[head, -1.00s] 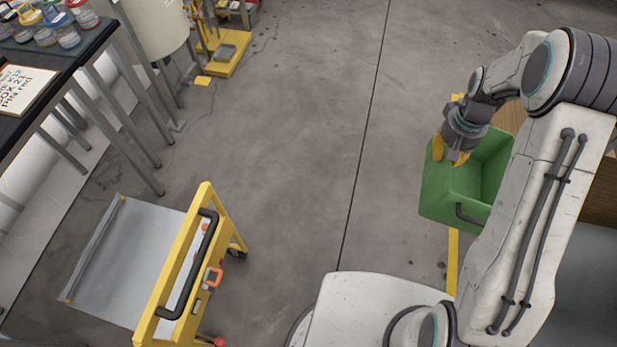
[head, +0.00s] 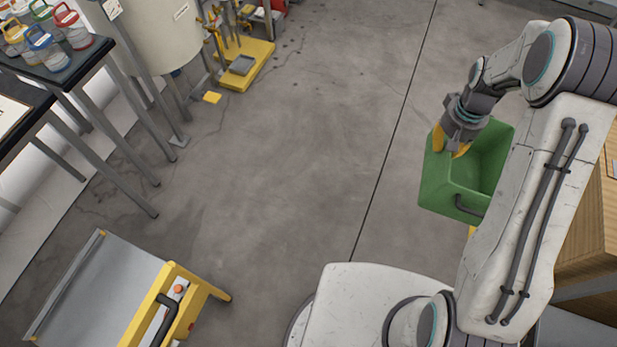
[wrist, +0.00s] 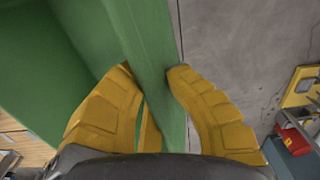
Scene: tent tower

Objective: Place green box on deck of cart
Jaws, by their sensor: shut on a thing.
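The green box (head: 455,190) is an open bin with a dark handle, held up off the floor at the right in the head view. My gripper (head: 452,146) is shut on the box's upper left wall. In the wrist view the yellow fingers of my gripper (wrist: 165,100) lie on both sides of the green box's wall (wrist: 145,50). The cart (head: 95,285) is at the lower left in the head view, with a flat grey deck and a yellow frame with a black handle. Its near part is cut off by the picture's bottom edge. The deck shows empty.
A dark table (head: 60,65) with several lidded jars stands at the upper left, beside a large cream drum (head: 160,35). A yellow-based stand (head: 245,65) is at the top. A wooden cabinet (head: 590,220) is at the right. Open concrete floor (head: 290,160) lies between.

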